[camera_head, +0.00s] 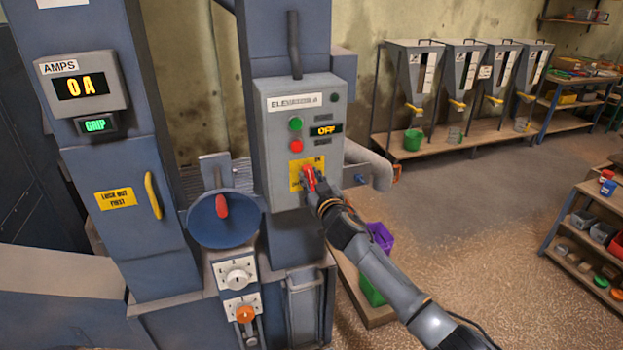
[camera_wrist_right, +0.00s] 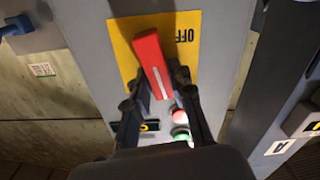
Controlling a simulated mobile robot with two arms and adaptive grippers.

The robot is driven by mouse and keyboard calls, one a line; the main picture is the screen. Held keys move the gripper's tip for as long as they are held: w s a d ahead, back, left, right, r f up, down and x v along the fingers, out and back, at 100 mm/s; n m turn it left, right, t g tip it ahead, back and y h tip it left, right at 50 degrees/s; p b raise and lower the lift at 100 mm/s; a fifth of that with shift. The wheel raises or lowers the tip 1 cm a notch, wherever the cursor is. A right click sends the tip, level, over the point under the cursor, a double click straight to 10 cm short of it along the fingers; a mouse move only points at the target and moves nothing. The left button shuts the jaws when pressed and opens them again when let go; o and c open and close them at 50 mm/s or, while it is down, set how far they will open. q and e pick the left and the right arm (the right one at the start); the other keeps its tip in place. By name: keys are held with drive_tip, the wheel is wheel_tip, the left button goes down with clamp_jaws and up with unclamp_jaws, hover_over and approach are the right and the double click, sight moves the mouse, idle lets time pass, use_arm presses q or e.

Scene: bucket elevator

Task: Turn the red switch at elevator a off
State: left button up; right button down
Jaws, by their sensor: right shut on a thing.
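The grey elevator control box (camera_head: 265,150) carries a label that reads like "ELEVATOR A". The red switch (camera_head: 308,179) sits on a yellow plate (camera_head: 294,176) low on the box. My right gripper (camera_head: 314,188) is at the switch. In the right wrist view the red handle (camera_wrist_right: 152,62) stands tilted between the fingers of the gripper (camera_wrist_right: 163,88), which are shut on it. The word OFF shows on the yellow plate (camera_wrist_right: 187,50) beside the handle. The box's small display (camera_head: 325,130) reads OFF. My left gripper is not in view.
A green button (camera_head: 295,124) and a red button (camera_head: 296,146) sit above the switch. An AMPS meter (camera_head: 82,86) reads 0 A. A blue round part with a red handle (camera_head: 221,206) is left of the box. Hoppers (camera_head: 410,75) stand at the back; open floor lies right.

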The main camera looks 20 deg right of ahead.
drive_tip(key=n, duration=0.3)
drive_tip(key=shift+a+f+n, duration=0.1)
drive_tip(key=shift+a+n, duration=0.05)
drive_tip(key=shift+n, duration=0.25)
drive_tip(key=n, duration=0.4)
drive_tip(key=shift+a+f+n, duration=0.15)
drive_tip(key=shift+n, duration=0.15)
drive_tip(key=shift+a+f+n, duration=0.1)
drive_tip(key=shift+f+n, duration=0.1)
drive_tip(key=shift+n, duration=1.55)
drive_tip(key=shift+a+f+n, duration=0.1)
drive_tip(key=shift+f+n, duration=0.05)
drive_tip(key=shift+n, duration=1.6)
drive_tip(key=c, duration=1.2)
unclamp_jaws()
drive_tip(key=shift+o, duration=0.2)
drive_tip(key=shift+d, duration=0.1)
drive_tip(key=s, duration=1.2)
drive_tip(key=shift+d, duration=0.2)
